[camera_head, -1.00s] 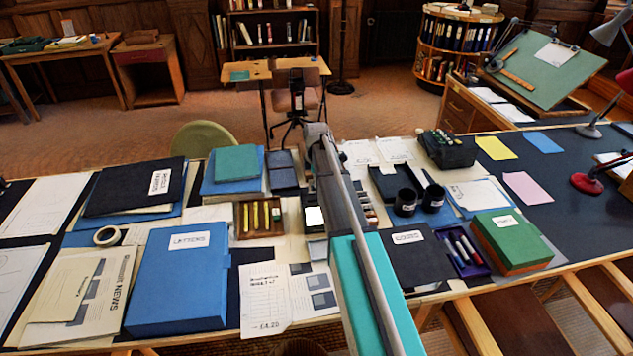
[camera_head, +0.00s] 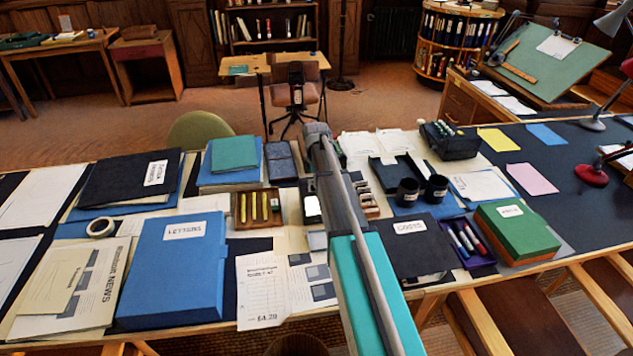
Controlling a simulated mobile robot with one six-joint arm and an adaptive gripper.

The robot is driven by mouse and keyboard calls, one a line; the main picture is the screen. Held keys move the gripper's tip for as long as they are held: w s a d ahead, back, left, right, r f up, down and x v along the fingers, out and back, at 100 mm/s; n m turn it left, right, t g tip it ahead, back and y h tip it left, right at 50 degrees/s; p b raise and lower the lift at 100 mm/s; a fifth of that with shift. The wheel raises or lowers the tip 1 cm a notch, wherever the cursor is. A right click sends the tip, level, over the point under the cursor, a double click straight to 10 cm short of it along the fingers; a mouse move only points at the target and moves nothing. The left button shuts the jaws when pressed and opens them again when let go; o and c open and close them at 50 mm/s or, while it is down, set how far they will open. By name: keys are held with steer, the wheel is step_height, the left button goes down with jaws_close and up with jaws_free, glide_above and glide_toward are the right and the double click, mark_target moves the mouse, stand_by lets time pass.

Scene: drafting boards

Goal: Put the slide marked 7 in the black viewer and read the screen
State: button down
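A small dark device with a pale lit panel (camera_head: 312,206) stands mid-table, just left of my arm; it may be the black viewer. Any writing on its panel is too small to read. A wooden holder (camera_head: 371,207) with small pale pieces sits just right of my arm, partly hidden by it; I cannot tell whether these are slides. No slide marked 7 can be made out. My arm runs from the bottom centre over the table, and its far end is above the table's back part. My gripper's fingers are not visible.
Left of the device are a wooden tray of yellow sticks (camera_head: 256,208) and a blue box (camera_head: 174,272). To the right stand two black cups (camera_head: 407,192), a black folder (camera_head: 417,246), a purple marker tray (camera_head: 468,244) and a green box (camera_head: 516,232). The table is crowded.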

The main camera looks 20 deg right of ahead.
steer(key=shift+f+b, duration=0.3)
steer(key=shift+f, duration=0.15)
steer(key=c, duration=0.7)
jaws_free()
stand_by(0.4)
